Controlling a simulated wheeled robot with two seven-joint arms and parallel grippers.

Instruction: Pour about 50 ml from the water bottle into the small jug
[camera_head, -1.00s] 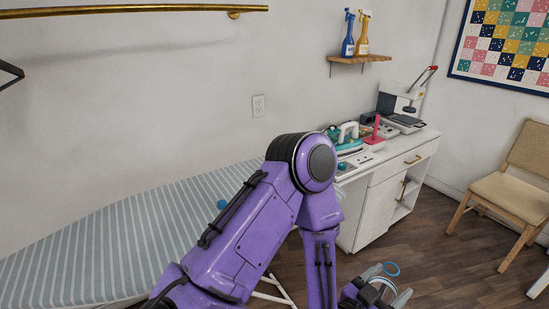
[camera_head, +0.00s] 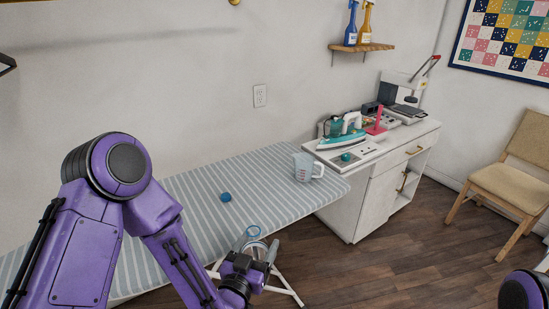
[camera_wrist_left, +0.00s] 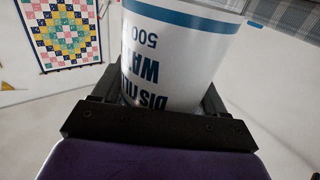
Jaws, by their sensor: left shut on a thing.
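The small jug (camera_head: 306,168) is clear with a handle on its right. It stands upright on the striped ironing board near its right end. My left gripper (camera_head: 258,251) is in front of the board's near edge, below and left of the jug in the head view. It is shut on the water bottle (camera_wrist_left: 170,58), a white bottle with blue lettering that fills the left wrist view. In the head view only the bottle's blue-rimmed top (camera_head: 252,232) shows clearly; the fingers hide much of the rest. My right gripper is out of view.
A blue cap (camera_head: 226,197) lies on the ironing board (camera_head: 200,195), left of the jug. A white cabinet (camera_head: 378,195) with an iron (camera_head: 343,138) and sewing gear stands to the right. The board between cap and jug is clear. A chair (camera_head: 505,180) is far right.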

